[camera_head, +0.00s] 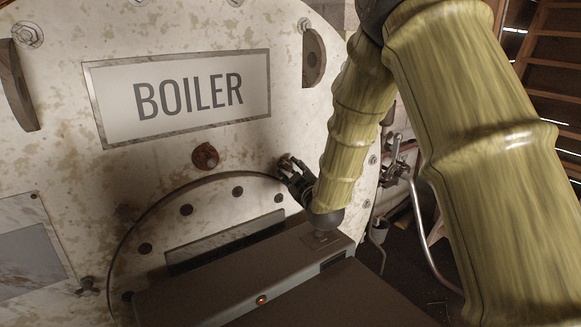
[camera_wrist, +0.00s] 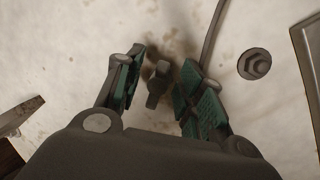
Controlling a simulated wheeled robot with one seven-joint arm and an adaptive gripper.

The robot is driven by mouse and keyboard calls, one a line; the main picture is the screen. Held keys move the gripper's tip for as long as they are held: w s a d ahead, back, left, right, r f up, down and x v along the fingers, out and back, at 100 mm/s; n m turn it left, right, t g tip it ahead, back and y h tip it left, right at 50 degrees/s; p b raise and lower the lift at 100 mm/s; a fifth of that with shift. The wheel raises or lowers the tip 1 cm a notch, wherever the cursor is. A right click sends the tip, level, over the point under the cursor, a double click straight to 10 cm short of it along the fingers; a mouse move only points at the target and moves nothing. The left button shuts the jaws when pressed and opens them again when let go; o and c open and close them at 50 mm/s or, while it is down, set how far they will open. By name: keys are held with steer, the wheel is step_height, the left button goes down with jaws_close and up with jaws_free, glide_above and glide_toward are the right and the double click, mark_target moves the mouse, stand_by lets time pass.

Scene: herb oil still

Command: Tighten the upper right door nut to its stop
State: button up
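The upper right door nut (camera_wrist: 157,83) is a dark winged nut on the pale, stained boiler front in the wrist view. It stands between the two green-padded fingers of my gripper (camera_wrist: 163,68). The fingers are open, with a gap showing on each side of the nut. In the head view my gripper (camera_head: 289,168) is at the upper right edge of the round door (camera_head: 225,195), and the nut there is hidden or too small to make out. How far the nut is screwed in cannot be told.
A hex bolt (camera_wrist: 254,64) sits right of my fingers in the wrist view. The head view shows a BOILER plate (camera_head: 190,95), a rusty round fitting (camera_head: 205,156) above the door, another winged nut (camera_head: 87,286) at lower left, and metal pipework (camera_head: 398,168) at right.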

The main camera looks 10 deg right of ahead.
steer(key=shift+w+a, duration=0.1)
steer(key=shift+w, duration=0.5)
steer(key=shift+c, duration=0.4)
jaws_close()
